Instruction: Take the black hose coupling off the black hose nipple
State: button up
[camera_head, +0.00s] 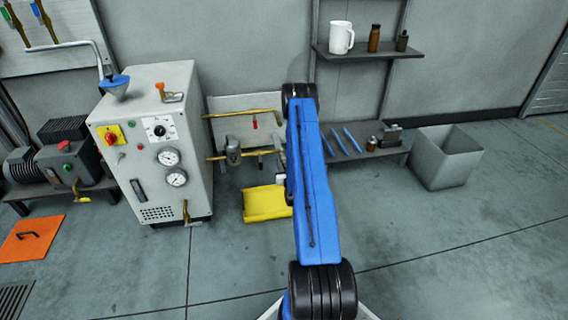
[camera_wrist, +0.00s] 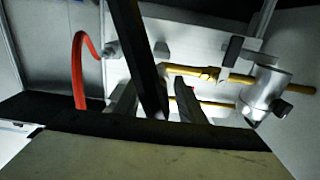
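My gripper (camera_wrist: 156,88) shows in the wrist view as two grey fingers standing apart, so it is open. A broad black bar (camera_wrist: 142,50) runs down from the top edge into the gap between them. It may be the black hose; I cannot tell whether it touches a finger. A small dark stub (camera_wrist: 161,48) on the pale panel just right of the bar may be the black nipple. No black coupling can be made out for sure. In the head view my blue arm hides the gripper and the area around it.
A red hose (camera_wrist: 80,62) bends to a grey fitting (camera_wrist: 112,49) on the panel (camera_wrist: 190,30). Brass pipes (camera_wrist: 196,71) and a metal cylinder (camera_wrist: 264,92) stand to the right. A grey machine cabinet (camera_head: 150,140) stands left, with a yellow tray (camera_head: 266,203) on the floor and a grey bin (camera_head: 447,160) right.

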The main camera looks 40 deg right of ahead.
dwell(0.4)
grip_shut()
jog(key=shift+s, duration=0.15)
jog(key=shift+v, duration=2.85)
jog(key=shift+a, duration=0.1)
